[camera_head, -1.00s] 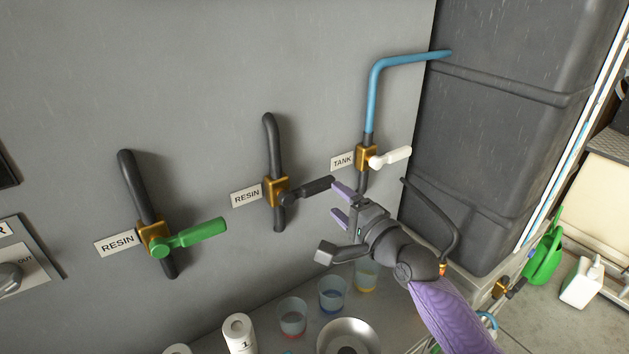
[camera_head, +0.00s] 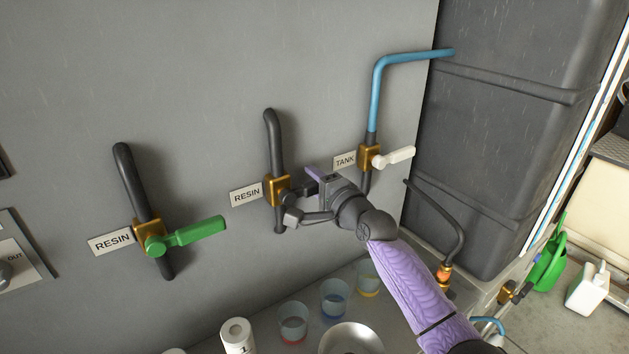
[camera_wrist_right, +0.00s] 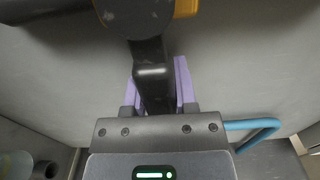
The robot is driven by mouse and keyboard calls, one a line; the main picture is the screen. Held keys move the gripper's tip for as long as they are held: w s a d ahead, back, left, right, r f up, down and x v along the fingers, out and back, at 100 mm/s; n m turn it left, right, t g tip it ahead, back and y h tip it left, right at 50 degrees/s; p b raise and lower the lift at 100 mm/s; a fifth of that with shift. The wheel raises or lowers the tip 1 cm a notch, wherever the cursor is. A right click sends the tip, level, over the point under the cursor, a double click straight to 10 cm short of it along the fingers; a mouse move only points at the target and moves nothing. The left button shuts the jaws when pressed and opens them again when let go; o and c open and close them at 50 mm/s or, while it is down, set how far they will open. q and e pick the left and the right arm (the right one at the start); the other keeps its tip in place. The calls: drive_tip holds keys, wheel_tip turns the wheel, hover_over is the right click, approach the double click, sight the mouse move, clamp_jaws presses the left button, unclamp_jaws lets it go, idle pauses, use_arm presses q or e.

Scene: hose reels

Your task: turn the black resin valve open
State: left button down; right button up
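The black resin valve handle (camera_head: 299,191) sticks out to the right from its brass body (camera_head: 276,190) on the middle pipe, beside a RESIN label (camera_head: 246,195). My right gripper (camera_head: 314,181) is at this handle and hides its outer part in the head view. In the right wrist view the handle (camera_wrist_right: 152,75) runs between the two purple fingers (camera_wrist_right: 157,88), which sit close against its sides; the gripper looks shut on it. My left gripper is not in view.
A green-handled resin valve (camera_head: 195,234) is on the left pipe. A white-handled tank valve (camera_head: 393,157) sits just right of my gripper. Cups (camera_head: 334,293), a metal bowl (camera_head: 350,339) and a white bottle (camera_head: 237,335) stand below. A dark tank (camera_head: 510,130) is at right.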

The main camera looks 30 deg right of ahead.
clamp_jaws()
idle(1.0)
